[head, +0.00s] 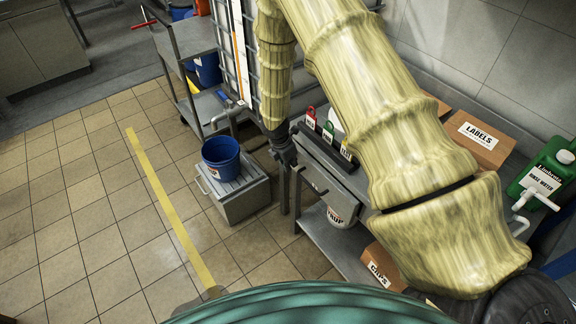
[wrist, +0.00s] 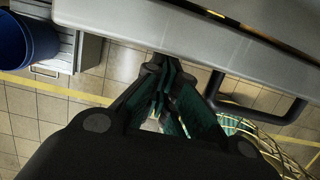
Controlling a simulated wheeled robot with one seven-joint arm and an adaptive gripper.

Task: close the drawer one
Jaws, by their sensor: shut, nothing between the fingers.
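The grey work table (head: 352,183) stands right of centre in the head view, with a drawer front and a bar handle (head: 311,181) facing the open floor. In the wrist view the grey front (wrist: 215,42) crosses the top, with a dark handle (wrist: 268,117) at right. I cannot tell how far out the drawer stands. My gripper (head: 285,158) is at the left end of this front, beside the handle. In the wrist view my gripper (wrist: 165,63) is shut and empty, its tips at the front's lower edge. I cannot tell if they touch it. My arm hides much of the table top.
A blue bucket (head: 221,160) stands on a grey box (head: 236,193) on the floor at left. A grey cart (head: 190,45) stands behind. A labels carton (head: 478,137) and a green jug (head: 546,178) are at right. Tiled floor at left is clear.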

